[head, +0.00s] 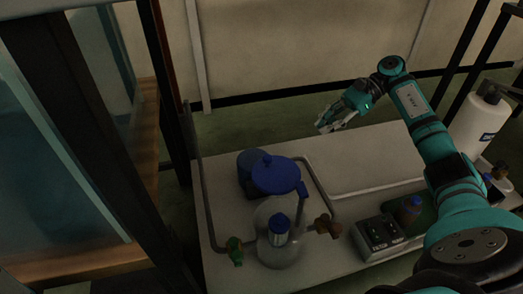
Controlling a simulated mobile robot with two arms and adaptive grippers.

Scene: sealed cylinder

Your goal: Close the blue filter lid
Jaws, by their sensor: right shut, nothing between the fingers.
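The blue filter lid (276,175) is a round dark blue cap with a small knob on top. It appears to sit over the blue filter body (250,172), which shows at its left. I cannot tell whether the lid is fully seated or swung aside. My right gripper (324,126) is shut and empty, above the far edge of the table, beyond the lid and to its right. My left gripper is not in view.
A clear round flask (279,246) with a blue-capped neck stands in front of the lid. Grey pipes with a green valve (235,250) and a brown valve (327,226) run around it. The table's back right is clear.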

